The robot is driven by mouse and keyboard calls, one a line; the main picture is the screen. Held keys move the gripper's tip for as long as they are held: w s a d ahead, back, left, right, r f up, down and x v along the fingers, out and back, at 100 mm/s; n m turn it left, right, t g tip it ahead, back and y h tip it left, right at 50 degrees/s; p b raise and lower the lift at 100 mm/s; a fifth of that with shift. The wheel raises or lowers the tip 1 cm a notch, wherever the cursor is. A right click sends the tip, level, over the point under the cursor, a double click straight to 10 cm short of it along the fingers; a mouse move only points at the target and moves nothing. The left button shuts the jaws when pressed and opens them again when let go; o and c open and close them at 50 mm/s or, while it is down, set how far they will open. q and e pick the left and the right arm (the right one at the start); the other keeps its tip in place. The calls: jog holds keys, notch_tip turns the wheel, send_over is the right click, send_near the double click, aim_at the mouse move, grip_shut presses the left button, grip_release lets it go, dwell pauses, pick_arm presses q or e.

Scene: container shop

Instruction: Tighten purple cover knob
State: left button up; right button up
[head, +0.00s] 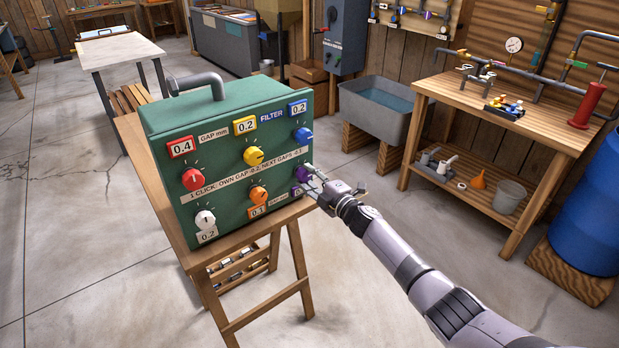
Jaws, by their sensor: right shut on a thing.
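A green filter box (200,205) with a grey pipe on top stands on a wooden trestle table. Its front has several knobs, each beside a gap label. The purple knob (301,174) is at the lower right of the front, partly hidden by my right gripper (309,177). That gripper is shut on the purple knob, its arm coming in from the lower right. The purple label below the knob is mostly covered, so its number cannot be read. The other knobs are red (193,180), yellow (253,156), blue (303,136), white (204,219) and orange (259,195). My left gripper is not in view.
The trestle table (225,258) has a lower shelf with small parts. A grey water trough (377,106) stands behind, right of the box. A wooden workbench (497,118) with pipe fittings and a blue barrel (592,215) are at the right. The concrete floor in front is clear.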

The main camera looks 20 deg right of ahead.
dwell(0.3)
jog(key=o, duration=1.1)
jog(key=shift+o, duration=0.2)
jog(key=v, duration=1.2)
